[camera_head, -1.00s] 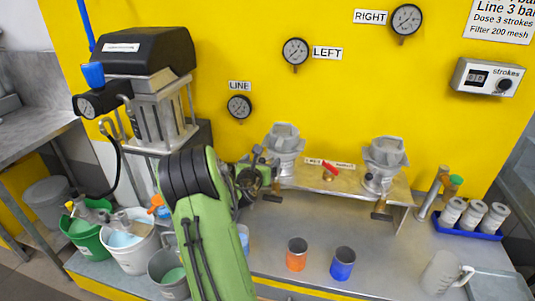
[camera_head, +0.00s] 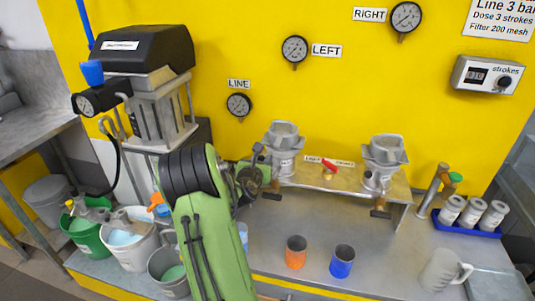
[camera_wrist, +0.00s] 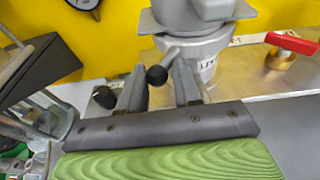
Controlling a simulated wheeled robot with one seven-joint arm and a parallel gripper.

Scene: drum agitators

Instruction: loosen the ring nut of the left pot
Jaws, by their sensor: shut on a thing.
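The left pot (camera_head: 284,160) is grey and stands upright at the left end of the metal shelf. Its broad angular ring nut (camera_head: 284,140) sits around its upper part; in the wrist view the ring nut (camera_wrist: 205,44) is just beyond my fingers. A short lever with a black ball knob (camera_wrist: 157,75) reaches toward me between the fingers. My gripper (camera_wrist: 160,85) is at the left pot's near left side, its fingers closed about this lever; the exact contact is hard to see. In the head view my arm partly hides my gripper (camera_head: 252,180).
The right pot (camera_head: 384,162) stands on the same shelf (camera_head: 345,182), with a red-handled valve (camera_head: 328,165) between the pots. An orange cup (camera_head: 296,252) and a blue cup (camera_head: 342,262) stand in front. The pump (camera_head: 160,105) and buckets are at left.

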